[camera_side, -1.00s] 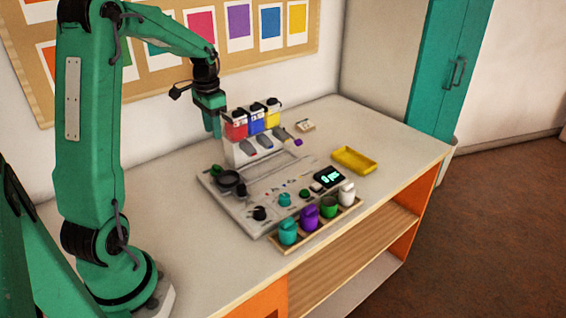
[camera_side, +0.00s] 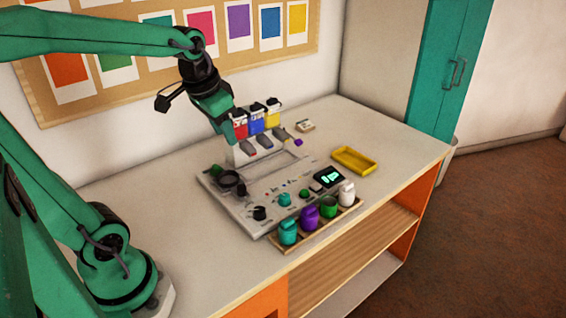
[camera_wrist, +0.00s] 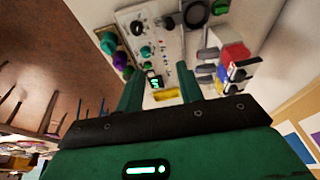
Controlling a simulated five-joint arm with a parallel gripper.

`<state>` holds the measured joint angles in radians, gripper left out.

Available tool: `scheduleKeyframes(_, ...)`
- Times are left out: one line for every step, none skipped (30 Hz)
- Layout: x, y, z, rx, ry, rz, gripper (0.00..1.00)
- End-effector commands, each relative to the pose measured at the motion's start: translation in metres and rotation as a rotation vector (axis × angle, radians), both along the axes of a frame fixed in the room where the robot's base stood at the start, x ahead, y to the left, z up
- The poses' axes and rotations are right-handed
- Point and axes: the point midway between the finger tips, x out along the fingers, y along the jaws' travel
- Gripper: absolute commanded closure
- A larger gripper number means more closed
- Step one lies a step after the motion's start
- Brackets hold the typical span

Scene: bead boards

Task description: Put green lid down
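A small round green piece (camera_side: 215,170), which looks like the green lid, rests at the back left corner of the grey board (camera_side: 235,205). It also shows at the top of the wrist view (camera_wrist: 220,6), beside a black ring. A second small green round piece (camera_side: 304,194) sits on the board's front right part; I cannot tell whether it is a lid or a knob. The green jar (camera_side: 328,208) stands in the front rack with a dark top, seemingly uncapped. My gripper (camera_side: 224,130) hangs tilted above the board's back left, its fingers apart in the wrist view (camera_wrist: 160,90) with nothing between.
Teal (camera_side: 288,231), purple (camera_side: 309,218) and white (camera_side: 347,193) jars share the rack. Red, blue and yellow containers (camera_side: 257,121) stand close to my gripper at the board's back. A yellow tray (camera_side: 354,160) lies to the right. The table's left side is clear.

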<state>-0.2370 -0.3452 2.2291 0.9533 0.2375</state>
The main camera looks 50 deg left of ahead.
Motion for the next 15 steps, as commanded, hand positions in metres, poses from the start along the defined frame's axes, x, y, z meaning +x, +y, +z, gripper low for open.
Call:
scheduleKeyframes(-0.008, -0.011, 0.003, -0.001, -0.025, -0.007, 0.63)
scheduleKeyframes(-0.012, -0.016, 0.004, -0.004, -0.038, -0.007, 0.63)
scheduleKeyframes(-0.018, -0.023, 0.005, -0.007, -0.054, -0.009, 0.63)
scheduleKeyframes(-0.023, -0.028, 0.005, -0.011, -0.067, -0.009, 0.63)
scheduleKeyframes(-0.027, -0.033, 0.005, -0.014, -0.079, -0.011, 0.63)
scheduleKeyframes(-0.034, -0.039, 0.005, -0.019, -0.095, -0.012, 0.63)
scheduleKeyframes(-0.038, -0.043, 0.005, -0.024, -0.107, -0.013, 0.63)
scheduleKeyframes(-0.042, -0.047, 0.005, -0.029, -0.117, -0.013, 0.63)
scheduleKeyframes(-0.048, -0.052, 0.004, -0.035, -0.132, -0.015, 0.63)
scheduleKeyframes(-0.052, -0.055, 0.004, -0.039, -0.142, -0.015, 0.63)
scheduleKeyframes(-0.055, -0.058, 0.003, -0.043, -0.151, -0.017, 0.63)
scheduleKeyframes(-0.059, -0.061, 0.002, -0.049, -0.162, -0.016, 0.63)
scheduleKeyframes(-0.062, -0.064, 0.002, -0.052, -0.170, -0.017, 0.63)
scheduleKeyframes(-0.064, -0.065, 0.001, -0.056, -0.176, -0.018, 0.63)
scheduleKeyframes(-0.067, -0.068, 0.000, -0.061, -0.183, -0.017, 0.63)
